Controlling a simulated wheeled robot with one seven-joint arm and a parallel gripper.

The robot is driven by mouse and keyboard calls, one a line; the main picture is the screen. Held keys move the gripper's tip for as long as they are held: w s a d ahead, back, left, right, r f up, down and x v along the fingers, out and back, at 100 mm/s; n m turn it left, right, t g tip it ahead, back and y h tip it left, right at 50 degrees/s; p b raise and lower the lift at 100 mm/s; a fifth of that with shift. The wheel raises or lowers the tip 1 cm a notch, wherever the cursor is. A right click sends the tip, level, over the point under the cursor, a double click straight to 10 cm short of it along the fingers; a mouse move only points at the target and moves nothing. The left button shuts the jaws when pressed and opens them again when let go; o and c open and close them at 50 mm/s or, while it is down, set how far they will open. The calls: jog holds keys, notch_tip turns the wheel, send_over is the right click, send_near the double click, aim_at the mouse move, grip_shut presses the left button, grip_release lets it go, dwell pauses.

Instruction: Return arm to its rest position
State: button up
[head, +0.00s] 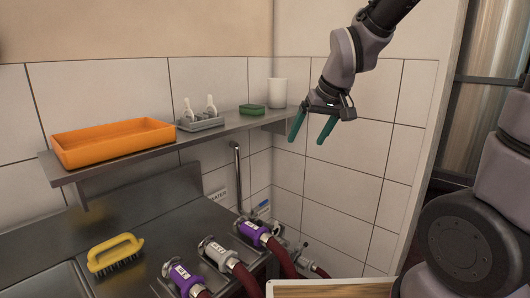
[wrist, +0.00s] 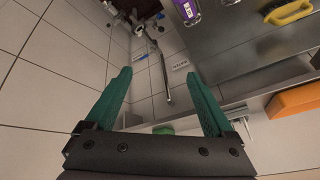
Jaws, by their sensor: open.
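My gripper (head: 313,128) hangs from my arm at the upper right of the head view, with its green fingers spread apart and nothing between them. It is in the air, to the right of the shelf's right end and in front of the tiled wall. In the wrist view my gripper (wrist: 163,97) also shows open and empty, with wall tiles and a pipe behind it.
A metal shelf (head: 150,160) holds an orange tray (head: 112,142), a grey holder (head: 200,122), a green sponge (head: 252,110) and a white cup (head: 278,92). Below are a yellow brush (head: 115,252) and hose couplings, including a purple one (head: 258,235).

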jog(key=s+d+r+m+t+h, duration=0.1)
jog(key=s+d+r+m+t, duration=0.1)
jog(key=s+d+r+m, duration=0.4)
jog(key=s+d+r, duration=0.4)
jog(key=d+r, duration=0.1)
jog(key=d, duration=0.3)
jog(key=shift+s+m, duration=0.3)
